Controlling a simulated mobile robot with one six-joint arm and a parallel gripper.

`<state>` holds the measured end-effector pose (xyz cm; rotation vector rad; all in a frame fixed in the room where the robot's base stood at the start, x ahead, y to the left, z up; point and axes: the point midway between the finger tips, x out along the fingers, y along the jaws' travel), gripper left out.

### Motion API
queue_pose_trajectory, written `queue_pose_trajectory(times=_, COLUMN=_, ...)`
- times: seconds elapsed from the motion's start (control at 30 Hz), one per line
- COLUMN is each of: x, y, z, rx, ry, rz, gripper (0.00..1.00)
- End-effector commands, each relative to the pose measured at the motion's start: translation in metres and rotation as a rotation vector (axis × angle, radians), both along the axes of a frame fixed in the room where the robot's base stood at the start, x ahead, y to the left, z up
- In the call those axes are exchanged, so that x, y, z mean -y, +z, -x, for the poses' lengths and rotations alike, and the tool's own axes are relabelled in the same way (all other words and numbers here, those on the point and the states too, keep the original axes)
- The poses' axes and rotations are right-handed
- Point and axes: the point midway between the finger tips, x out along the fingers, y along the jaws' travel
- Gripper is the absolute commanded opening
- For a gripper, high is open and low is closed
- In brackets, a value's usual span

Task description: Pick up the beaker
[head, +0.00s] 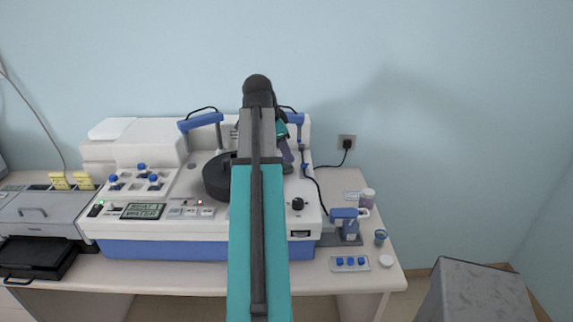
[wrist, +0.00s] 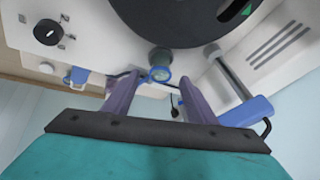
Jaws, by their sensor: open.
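No vessel stands out surely as the beaker. The candidates in the head view are a small blue cup (head: 381,237) near the table's right edge and a pale jar with purplish contents (head: 367,197) behind it. My gripper (wrist: 155,84) is open, with two purple fingers spread apart. In the head view it is mostly hidden behind my arm, over the machine and well left of both vessels. A blue ring-shaped part (wrist: 160,74) shows between the fingers in the wrist view; I cannot tell its distance, and nothing is gripped.
A large white and blue staining machine (head: 150,248) fills most of the table. It has a black round dish (head: 217,178) and a blue handle (head: 200,121). A blue-topped device (head: 345,215), blue-capped items (head: 350,263) and a white lid (head: 386,261) stand at the right.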

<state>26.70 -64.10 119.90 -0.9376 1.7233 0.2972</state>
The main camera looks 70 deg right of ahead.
Motion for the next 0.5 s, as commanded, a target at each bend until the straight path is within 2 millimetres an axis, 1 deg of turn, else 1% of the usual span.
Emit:
queue_pose_trajectory(times=0.23, x=0.003, y=-0.004, z=0.000, rx=0.000, ry=0.000, rz=0.000, gripper=0.52)
queue_pose_trajectory(times=0.5, x=0.012, y=-0.021, z=0.002, rx=-0.001, ry=0.000, rz=-0.002, gripper=0.52)
